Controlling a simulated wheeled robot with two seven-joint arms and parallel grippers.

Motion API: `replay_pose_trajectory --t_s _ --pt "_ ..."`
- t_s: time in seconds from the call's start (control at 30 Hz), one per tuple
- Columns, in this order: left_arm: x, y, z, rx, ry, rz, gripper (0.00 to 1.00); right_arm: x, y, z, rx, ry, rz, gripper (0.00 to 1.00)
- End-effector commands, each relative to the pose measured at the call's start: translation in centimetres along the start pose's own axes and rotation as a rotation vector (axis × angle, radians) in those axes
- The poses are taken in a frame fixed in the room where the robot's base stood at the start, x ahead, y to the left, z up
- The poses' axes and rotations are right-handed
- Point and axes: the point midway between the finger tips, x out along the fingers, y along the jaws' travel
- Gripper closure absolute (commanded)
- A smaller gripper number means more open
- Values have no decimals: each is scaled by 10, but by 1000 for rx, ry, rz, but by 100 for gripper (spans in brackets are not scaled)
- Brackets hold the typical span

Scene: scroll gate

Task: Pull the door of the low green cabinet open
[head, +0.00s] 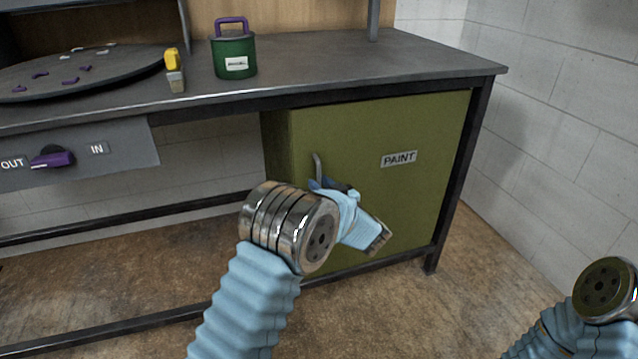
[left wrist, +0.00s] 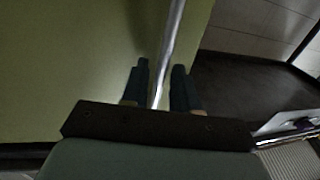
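The low green cabinet (head: 277,150) stands under the workbench, and its door (head: 420,200) with a PAINT label looks shut. A grey metal bar handle (head: 317,166) is upright near the door's left edge; my left gripper hides its lower part. My left gripper (head: 322,184) is at the handle. In the left wrist view, the handle (left wrist: 171,45) runs between the two dark fingers (left wrist: 159,85). The fingers are apart, with a narrow gap visible on each side of the bar. My right gripper is not in view; only part of my right arm shows at the lower right.
On the workbench top (head: 330,70) stand a green canister (head: 234,57) with a purple handle, a yellow-handled brush (head: 174,70) and a dark round disc (head: 110,72). An OUT/IN panel (head: 120,150) with a purple knob hangs at left. Floor before the cabinet is clear.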

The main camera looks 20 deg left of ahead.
Motion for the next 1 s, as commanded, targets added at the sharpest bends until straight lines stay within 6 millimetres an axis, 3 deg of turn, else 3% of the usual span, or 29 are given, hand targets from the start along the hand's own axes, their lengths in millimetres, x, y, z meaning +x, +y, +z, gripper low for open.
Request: replay_pose_trajectory --t_s 0.13,0.43,0.63,1.0 --pt "11 0 0 0 1 1 71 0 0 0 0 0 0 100" --pt "14 0 0 0 0 1 71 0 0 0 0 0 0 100" --pt "14 0 0 0 0 1 100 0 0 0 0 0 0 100" --pt "12 0 0 0 0 -1 100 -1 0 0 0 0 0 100"
